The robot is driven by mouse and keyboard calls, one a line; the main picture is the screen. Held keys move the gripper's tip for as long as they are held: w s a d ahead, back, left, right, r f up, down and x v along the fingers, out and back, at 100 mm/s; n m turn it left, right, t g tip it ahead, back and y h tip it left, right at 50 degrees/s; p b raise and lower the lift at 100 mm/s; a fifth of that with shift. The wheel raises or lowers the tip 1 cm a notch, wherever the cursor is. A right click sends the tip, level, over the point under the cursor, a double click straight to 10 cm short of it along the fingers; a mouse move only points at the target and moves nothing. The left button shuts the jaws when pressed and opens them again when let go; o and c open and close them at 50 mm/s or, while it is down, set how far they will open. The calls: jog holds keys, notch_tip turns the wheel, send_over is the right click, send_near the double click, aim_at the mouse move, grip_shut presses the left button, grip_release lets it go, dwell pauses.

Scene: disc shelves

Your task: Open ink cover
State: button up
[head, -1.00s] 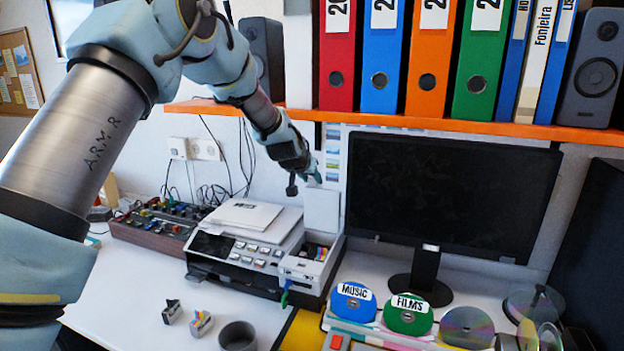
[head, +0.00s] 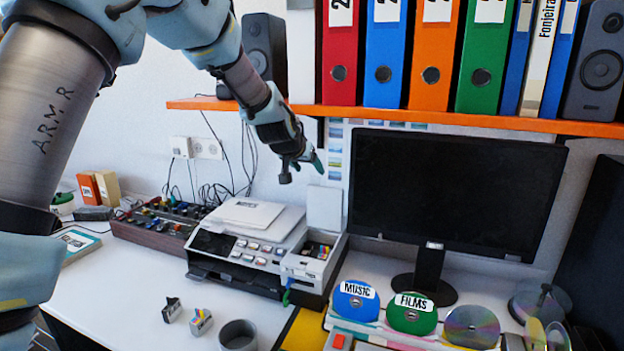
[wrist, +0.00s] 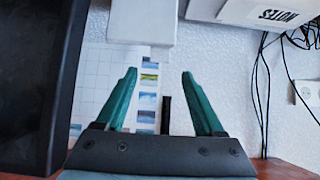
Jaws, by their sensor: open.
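The printer (head: 247,243) stands on the desk with its ink bay (head: 317,250) at its right end. The ink cover (head: 324,208) is a plain white panel standing upright behind the bay, so the bay is uncovered and coloured cartridges show in it. My gripper (head: 317,163) is above the cover's top edge, apart from it. In the wrist view my gripper (wrist: 160,78) is open, its two green fingers spread with nothing between them. The white cover (wrist: 143,25) shows beyond the fingertips there.
The orange shelf (head: 400,117) with binders runs above my gripper. The black monitor (head: 450,190) stands close to the right. Cables (head: 228,185) hang on the wall at left. Discs (head: 409,313) stand in front of the monitor. Small cartridges (head: 200,322) and a grey cup (head: 238,336) lie on the desk.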

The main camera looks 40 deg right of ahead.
jog(key=shift+b+v, duration=0.6)
jog(key=shift+v, duration=1.9)
jog(key=w+a+f+n+y, duration=0.1)
jog(key=a+f+y, duration=0.1)
jog(key=a, duration=0.7)
jog(key=w+a+f+n+y, duration=0.1)
jog(key=w+a+f+n, duration=0.15)
jog(key=a, duration=0.65)
jog(key=w+a+f+n+y, duration=0.1)
jog(key=a+f+y, duration=0.1)
jog(key=a, duration=0.6)
jog(key=s+a+f+n+g+y, duration=0.1)
jog(key=s+a+f+n+g, duration=0.1)
jog(key=s+a, duration=0.5)
jog(key=s+a+f+n+g+y, duration=0.2)
jog(key=s+a, duration=0.5)
jog(key=a, duration=1.1)
notch_tip(320, 180, down, 3)
jog(key=shift+a+r+n, duration=0.25)
jog(key=shift+n, duration=0.6)
